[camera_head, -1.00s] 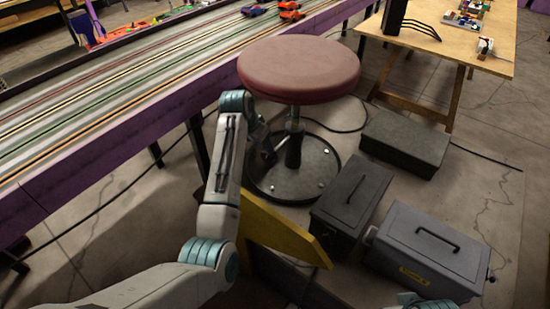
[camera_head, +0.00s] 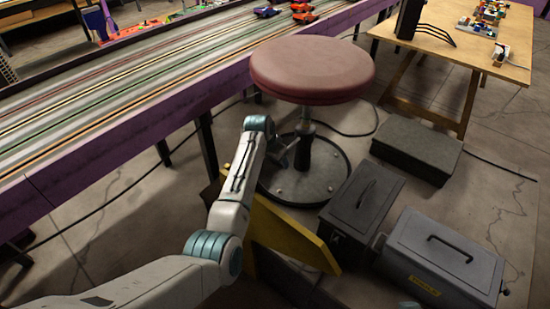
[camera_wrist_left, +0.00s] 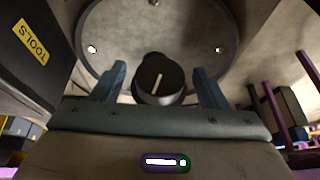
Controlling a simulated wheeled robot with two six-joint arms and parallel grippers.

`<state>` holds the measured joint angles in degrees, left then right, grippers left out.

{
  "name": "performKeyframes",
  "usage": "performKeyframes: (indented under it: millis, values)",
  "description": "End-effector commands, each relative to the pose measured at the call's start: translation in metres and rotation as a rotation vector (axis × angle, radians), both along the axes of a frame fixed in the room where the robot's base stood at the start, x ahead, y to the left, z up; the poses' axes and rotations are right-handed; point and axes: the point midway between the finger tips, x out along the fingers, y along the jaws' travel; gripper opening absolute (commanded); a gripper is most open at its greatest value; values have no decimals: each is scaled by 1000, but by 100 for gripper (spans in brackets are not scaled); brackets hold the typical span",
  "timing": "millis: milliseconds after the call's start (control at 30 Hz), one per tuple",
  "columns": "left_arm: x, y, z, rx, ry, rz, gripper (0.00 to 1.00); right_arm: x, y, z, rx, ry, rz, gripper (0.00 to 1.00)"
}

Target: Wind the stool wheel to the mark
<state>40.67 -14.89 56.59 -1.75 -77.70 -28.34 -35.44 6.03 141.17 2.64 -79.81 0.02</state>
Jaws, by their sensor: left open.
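The stool has a round dark red seat (camera_head: 312,70) on a black column (camera_head: 306,152) above a round dark base plate (camera_head: 318,184). In the left wrist view a black round knob or wheel (camera_wrist_left: 168,74) with a pale line on its face stands in front of the base plate (camera_wrist_left: 103,20). My left gripper (camera_wrist_left: 159,70) is open, one finger on each side of the knob, with gaps visible. In the head view my left gripper (camera_head: 287,152) is low beside the column, under the seat, partly hidden by my wrist. The target mark cannot be made out. My right gripper is out of view.
Dark toolboxes (camera_head: 360,212) and (camera_head: 440,262) stand right of the base, with a dark box (camera_head: 417,148) behind. A yellow board (camera_head: 292,238) lies close to my left forearm. The slot track table (camera_head: 120,120) runs along the left; a wooden table (camera_head: 465,45) stands back right.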

Motion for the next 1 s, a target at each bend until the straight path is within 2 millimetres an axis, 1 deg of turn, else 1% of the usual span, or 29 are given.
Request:
performKeyframes:
  millis: [67,100,267,300,333,567,867,933,1000]
  values:
    - [0,0,0,0,0,0,67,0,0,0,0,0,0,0]
    - [0,0,0,0,0,0,64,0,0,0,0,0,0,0]
    - [0,0,1,0,0,0,32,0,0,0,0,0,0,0]
    - [0,0,1,0,0,0,24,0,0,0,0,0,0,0]
    - [0,0,1,0,0,0,23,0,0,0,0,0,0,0]
    - [0,1,2,-17,12,0,23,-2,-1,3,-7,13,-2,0]
    - [3,4,4,-141,103,1,23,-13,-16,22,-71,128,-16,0]
    - [3,4,2,-184,135,2,23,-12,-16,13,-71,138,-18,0]
    - [4,5,1,-228,167,2,23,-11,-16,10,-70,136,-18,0]
